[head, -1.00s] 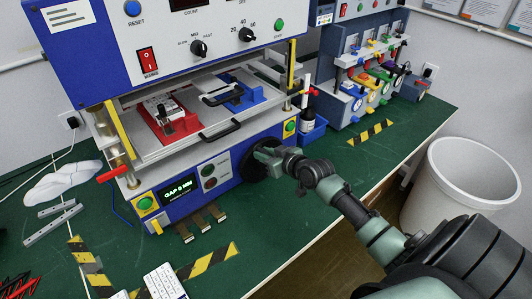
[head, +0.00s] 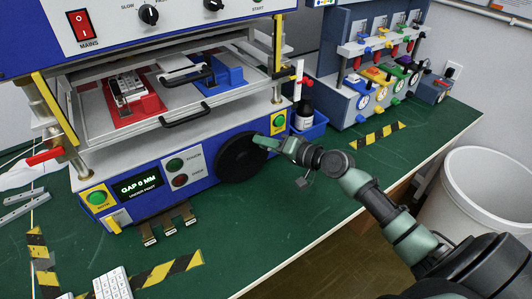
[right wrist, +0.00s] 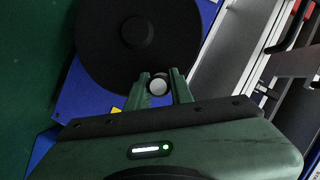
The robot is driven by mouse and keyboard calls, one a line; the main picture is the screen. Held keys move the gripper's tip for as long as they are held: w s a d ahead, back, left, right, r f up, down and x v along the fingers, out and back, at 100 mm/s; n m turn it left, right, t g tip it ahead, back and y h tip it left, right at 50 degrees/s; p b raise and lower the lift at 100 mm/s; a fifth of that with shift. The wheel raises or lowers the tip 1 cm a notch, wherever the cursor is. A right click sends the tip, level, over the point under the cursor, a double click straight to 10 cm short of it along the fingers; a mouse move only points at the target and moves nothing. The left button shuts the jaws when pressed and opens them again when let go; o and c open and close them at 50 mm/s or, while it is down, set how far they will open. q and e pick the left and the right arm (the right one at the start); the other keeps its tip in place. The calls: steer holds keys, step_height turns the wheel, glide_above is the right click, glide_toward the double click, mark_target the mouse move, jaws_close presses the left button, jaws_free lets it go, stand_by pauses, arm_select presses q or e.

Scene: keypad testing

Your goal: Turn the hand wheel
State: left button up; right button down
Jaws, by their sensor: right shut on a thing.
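The black round hand wheel (head: 236,160) is on the blue front of the machine, right of the two push buttons. My right gripper (head: 264,142) is at the wheel's upper right edge in the head view. In the right wrist view the wheel (right wrist: 120,35) fills the upper left, and the fingers (right wrist: 158,88) close around a small round handle knob (right wrist: 158,85) with a pale end, near the wheel's rim. My left gripper is not in view.
The machine's display (head: 138,184) reads "GAP 0 MM". A red fixture (head: 133,105) and a blue fixture (head: 222,78) sit on its tray. A blue bin (head: 310,127) with a bottle stands right of the wheel. A white waste bin (head: 480,195) stands beyond the table's right edge.

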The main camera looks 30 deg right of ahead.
steer(key=shift+w+d+f+m+t+y+b, duration=0.15)
steer(key=shift+d+f+m+y+b, duration=0.25)
steer(key=shift+b, duration=0.7)
steer(key=shift+s+d+f+m+t+y+b, duration=0.15)
steer(key=shift+d+f+m+b, duration=0.3)
steer(key=shift+m+b, duration=0.5)
steer(key=shift+w+d+f+m+t+y+b, duration=0.15)
steer(key=shift+d+f+m+t+b, duration=0.25)
steer(key=shift+b, duration=0.9)
steer(key=shift+a+f, duration=0.1)
steer(key=shift+a, duration=0.05)
steer(key=c, duration=1.3)
jaws_free()
steer(key=shift+o, duration=0.2)
